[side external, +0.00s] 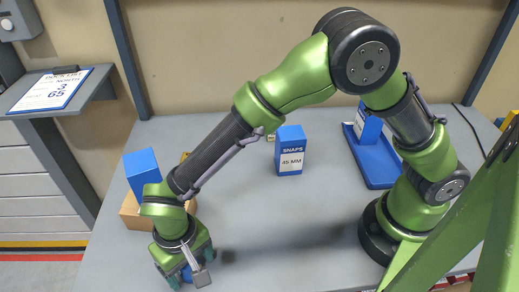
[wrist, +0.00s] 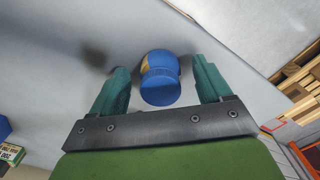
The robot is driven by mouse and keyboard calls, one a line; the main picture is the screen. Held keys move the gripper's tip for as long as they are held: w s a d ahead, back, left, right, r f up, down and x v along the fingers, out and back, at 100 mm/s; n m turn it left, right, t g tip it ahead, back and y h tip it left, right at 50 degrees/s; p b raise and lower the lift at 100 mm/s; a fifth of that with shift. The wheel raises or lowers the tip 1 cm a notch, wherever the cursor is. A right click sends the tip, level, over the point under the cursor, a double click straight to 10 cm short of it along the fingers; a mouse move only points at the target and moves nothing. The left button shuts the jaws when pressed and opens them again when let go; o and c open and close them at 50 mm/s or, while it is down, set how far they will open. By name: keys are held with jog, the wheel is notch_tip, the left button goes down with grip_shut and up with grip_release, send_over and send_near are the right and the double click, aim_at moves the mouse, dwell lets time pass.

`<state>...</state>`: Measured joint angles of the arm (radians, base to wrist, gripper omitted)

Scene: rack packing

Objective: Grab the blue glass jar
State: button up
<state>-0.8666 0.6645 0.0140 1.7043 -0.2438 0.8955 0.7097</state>
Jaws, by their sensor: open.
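The blue jar (wrist: 160,78) stands between the two teal fingers of my gripper (wrist: 161,88) in the wrist view. It is round and blue with a yellowish patch on its upper left. A gap shows on each side between the jar and the fingers. My gripper (side external: 183,272) is open and points down near the front left of the table in the side view.
A blue box labelled "SNAPS 45 MM" (side external: 290,151) stands mid-table. A blue stand (side external: 376,158) is at the back right. A blue block (side external: 142,170) sits by a wooden box (side external: 131,213) just behind my gripper. The centre of the grey table (side external: 285,220) is clear.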

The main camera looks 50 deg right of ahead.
jog(key=c, duration=1.2)
jog(key=shift+r, duration=0.1)
